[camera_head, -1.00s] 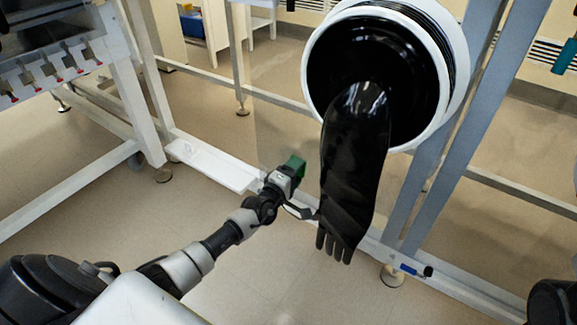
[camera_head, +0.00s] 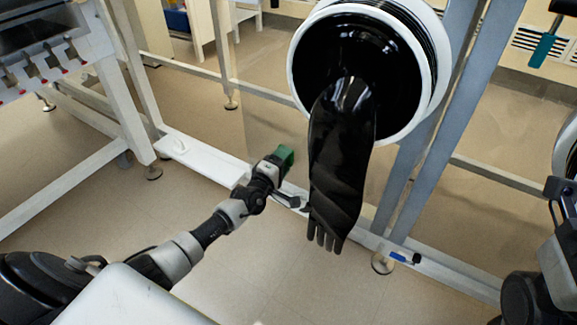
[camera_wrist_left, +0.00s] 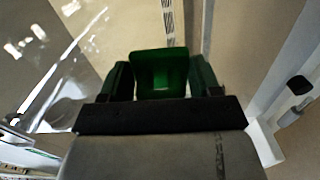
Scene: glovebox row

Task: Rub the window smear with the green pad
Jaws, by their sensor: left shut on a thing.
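My left gripper (camera_head: 278,161) is shut on the green pad (camera_head: 285,155), left of the hanging black glove and apart from it. In the left wrist view, the pad (camera_wrist_left: 161,72) sits between the two fingers of the gripper (camera_wrist_left: 160,84). A faint clear window pane (camera_head: 268,115) stands behind the pad, left of the glove port. I cannot tell whether the pad touches the pane. I cannot pick out the smear for certain; pale streaks at the left of the left wrist view may be smear or reflections.
A white-ringed glove port (camera_head: 298,75) with a black glove (camera_head: 338,165) hangs close right of the pad. Grey frame posts (camera_head: 440,125) stand further right, above a low white rail (camera_head: 205,162). A white-framed bench (camera_head: 125,110) stands at the left.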

